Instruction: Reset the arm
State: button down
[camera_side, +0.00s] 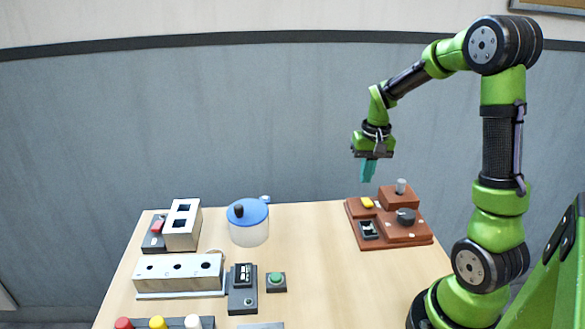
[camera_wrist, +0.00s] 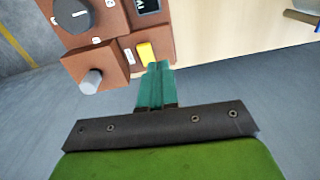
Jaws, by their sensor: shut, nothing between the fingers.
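My gripper (camera_side: 369,170) hangs in the air above the far right part of the table, pointing down. Its teal fingers are shut with nothing between them. In the wrist view the fingertips (camera_wrist: 158,66) appear in front of the brown console's edge, close to its yellow switch in the picture. The brown console (camera_side: 412,238) stands on the table below the gripper and a little to its right. It carries a grey knob (camera_side: 406,216), a grey post (camera_side: 401,186) and a yellow switch (camera_side: 367,202). I see a clear gap between fingertips and console in the side view.
On the wooden table (camera_side: 330,270) stand a blue-lidded clear container (camera_side: 249,232), a long block with holes (camera_side: 178,273), a white two-slot box (camera_side: 182,225), a dark meter (camera_side: 242,295) and a green button (camera_side: 276,280). Red, yellow and white knobs (camera_side: 157,322) sit at the front. The table's middle right is clear.

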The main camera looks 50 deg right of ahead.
jog(key=s+a+r+n+t, duration=0.1)
jog(key=s+a+r+t, duration=0.1)
jog(key=a+r, duration=0.2)
jog(key=s+a+r+n+t+y, duration=0.1)
jog(key=s+a+r+n+t, duration=0.1)
jog(key=a, duration=0.9)
jog(key=s+a+r+n+t, duration=0.2)
jog(key=s+a+r, duration=0.1)
jog(key=a+r, duration=0.3)
jog(key=shift+s+a+y, duration=0.35)
jog(key=shift+a+y, duration=0.05)
jog(key=shift+a, duration=0.6)
jog(key=c, duration=1.8)
grip_release()
jog(key=shift+r, duration=0.1)
